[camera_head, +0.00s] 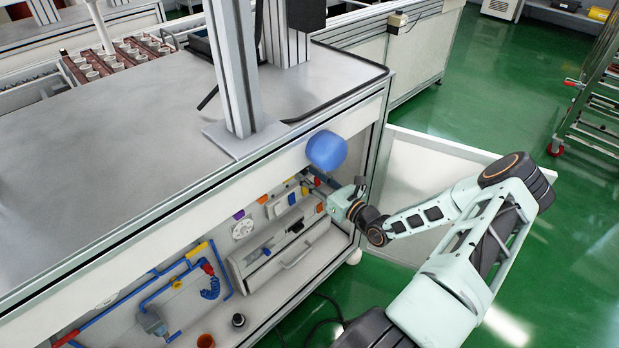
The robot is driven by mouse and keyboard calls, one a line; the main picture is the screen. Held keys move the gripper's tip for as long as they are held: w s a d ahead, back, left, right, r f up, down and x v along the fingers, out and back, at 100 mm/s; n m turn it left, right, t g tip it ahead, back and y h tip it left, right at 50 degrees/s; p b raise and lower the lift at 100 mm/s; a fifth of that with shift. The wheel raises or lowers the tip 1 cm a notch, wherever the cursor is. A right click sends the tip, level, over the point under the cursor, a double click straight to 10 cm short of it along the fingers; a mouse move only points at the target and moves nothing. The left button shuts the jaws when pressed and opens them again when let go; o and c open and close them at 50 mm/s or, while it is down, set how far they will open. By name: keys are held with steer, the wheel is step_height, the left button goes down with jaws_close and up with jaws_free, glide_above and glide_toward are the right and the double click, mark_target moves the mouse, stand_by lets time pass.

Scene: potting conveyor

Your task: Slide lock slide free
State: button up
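My gripper (318,181) reaches from the right into the open front of the grey-topped cabinet, near its upper right corner. Its dark fingers are small and partly in shadow. I cannot tell whether they are apart or shut, or whether they touch anything. Small yellow, red and purple parts (304,190) sit on the inner panel just left of the fingers. I cannot make out which part is the lock slide; it may be hidden by my gripper or the blue rounded object (326,150) just above it.
Blue pipes (140,305) with a red and a yellow part run along the lower left of the cabinet. A white box with a handle (290,257) is below the gripper. An open white door panel (430,165) stands behind my arm. Green floor at right is mostly clear.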

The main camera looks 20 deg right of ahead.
steer(key=shift+c, duration=0.3)
jaws_close()
steer(key=shift+a, duration=0.1)
steer(key=a+p, duration=0.1)
steer(key=s+a+p, duration=0.1)
steer(key=a, duration=0.1)
steer(key=shift+s+a, duration=0.1)
steer(key=shift+a, duration=0.05)
stand_by(0.3)
steer(key=shift+o, duration=0.3)
jaws_free()
